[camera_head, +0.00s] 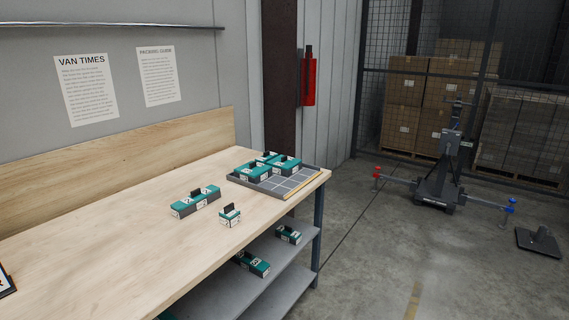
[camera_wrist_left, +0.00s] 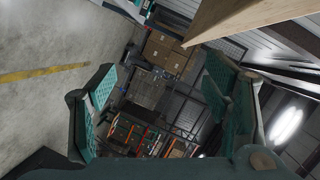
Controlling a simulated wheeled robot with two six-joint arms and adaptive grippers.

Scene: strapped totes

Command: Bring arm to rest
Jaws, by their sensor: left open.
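My left gripper (camera_wrist_left: 160,100) shows in the left wrist view with its two teal-padded fingers spread wide and nothing between them. Past the fingers are the warehouse floor, stacked boxes and ceiling lights. No arm of mine shows in the head view, and my right gripper is in neither view. In the head view a grey divided tray (camera_head: 298,183) sits at the far right end of the wooden workbench (camera_head: 120,230). Several teal and white strapped totes (camera_head: 254,172) stand in its left and back part. A long tote (camera_head: 195,201) and a small tote (camera_head: 230,215) stand on the bench.
More totes (camera_head: 255,264) sit on the grey shelf (camera_head: 225,292) under the bench. A red extinguisher (camera_head: 308,81) hangs beyond the bench. A wheeled stand (camera_head: 438,185) with red and blue ends stands on open floor at right. The bench's edge (camera_wrist_left: 255,25) crosses the wrist view's top right.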

